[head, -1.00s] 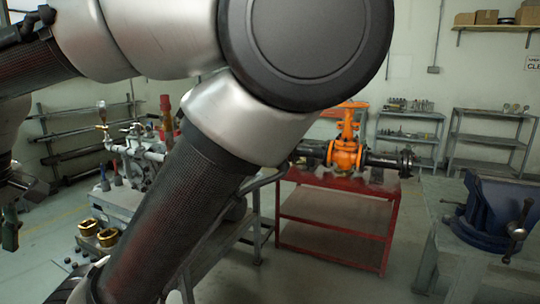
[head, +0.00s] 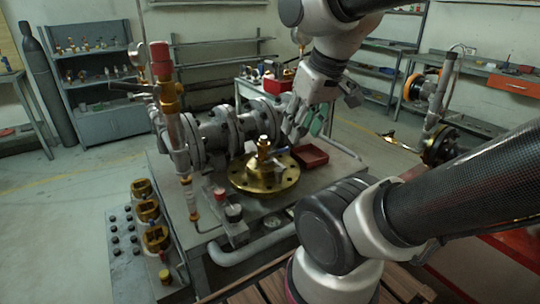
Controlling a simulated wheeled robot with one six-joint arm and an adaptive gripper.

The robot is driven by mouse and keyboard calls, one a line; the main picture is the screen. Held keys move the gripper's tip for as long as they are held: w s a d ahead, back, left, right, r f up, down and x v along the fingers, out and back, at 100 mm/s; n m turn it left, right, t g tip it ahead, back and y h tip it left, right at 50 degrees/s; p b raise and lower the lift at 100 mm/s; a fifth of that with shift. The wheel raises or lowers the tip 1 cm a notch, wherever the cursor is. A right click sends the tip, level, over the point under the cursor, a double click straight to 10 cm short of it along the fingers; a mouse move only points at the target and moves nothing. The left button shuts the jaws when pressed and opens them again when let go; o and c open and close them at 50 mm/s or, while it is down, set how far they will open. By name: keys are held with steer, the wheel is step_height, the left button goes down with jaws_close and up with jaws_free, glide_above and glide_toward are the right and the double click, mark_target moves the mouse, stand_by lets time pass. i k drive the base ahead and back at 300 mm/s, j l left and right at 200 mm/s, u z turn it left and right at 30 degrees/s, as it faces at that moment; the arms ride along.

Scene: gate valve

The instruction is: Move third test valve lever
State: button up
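A grey flanged pipe assembly (head: 225,135) lies on the workbench, with a brass flange (head: 263,178) in front of it. At its left stands a vertical pipe with brass fittings and a red top (head: 161,60); a small lever-like handle (head: 125,86) sticks out to its left. I cannot tell which part is the third test valve lever. My gripper (head: 297,122) hangs from the arm at the upper middle, over the right side of the bench and beside the pipe assembly. Its fingers are small and blend with the parts behind, so their opening is unclear. No held object is visible.
Several brass fittings (head: 148,211) line the bench's left side. A dark red tray (head: 309,156) lies right of the flange. A gas cylinder (head: 50,95) and shelving (head: 104,118) stand at the back left. Open floor (head: 80,220) lies at the left.

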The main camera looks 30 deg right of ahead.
mark_target(278, 151)
steer(key=l, duration=0.55)
steer(key=i+l, duration=0.1)
steer(key=l, duration=0.45)
steer(key=k+l, duration=0.15)
steer(key=k, duration=0.2)
